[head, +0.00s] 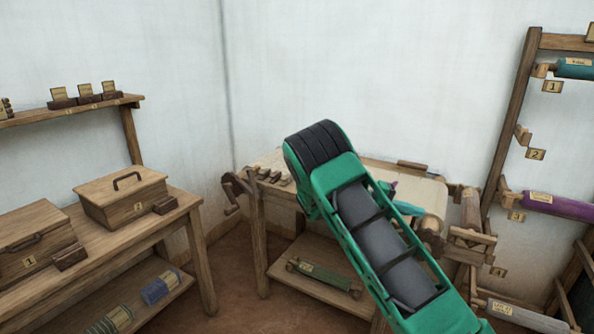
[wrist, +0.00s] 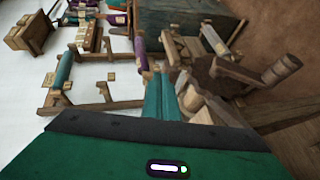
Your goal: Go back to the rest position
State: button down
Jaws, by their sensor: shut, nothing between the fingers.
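My green and black arm (head: 375,230) rises from the lower right of the head view, in front of the wooden worktable. In the wrist view a green housing of mine with a dark edge and a small lit light fills the bottom.
The worktable (head: 258,235) carries pale cloth and small wooden pieces. A bench (head: 195,205) at left holds lidded boxes (head: 125,196). A wall rack (head: 510,120) at right holds cloth rolls (head: 560,204). Brown floor (head: 232,262) is free between bench and table.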

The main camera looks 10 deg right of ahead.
jog(key=s+d+r+m+y, duration=0.25)
jog(key=s+y, duration=0.65)
jog(key=s, duration=0.8)
jog(key=s+a+r+t+y, duration=0.1)
jog(key=s+a+y, duration=0.2)
jog(key=s+a, duration=0.4)
jog(key=s+a+r+t+y, duration=0.1)
jog(key=s+a+t+y, duration=0.1)
jog(key=s+a, duration=0.6)
jog(key=s+y, duration=0.1)
jog(key=s, duration=0.5)
jog(key=shift+s+r+t, duration=0.2)
jog(key=shift+s+t, duration=0.05)
jog(key=shift+t, duration=0.05)
jog(key=shift+w+d+f, duration=0.1)
jog(key=shift+w+f, duration=0.15)
jog(key=shift+w, duration=0.35)
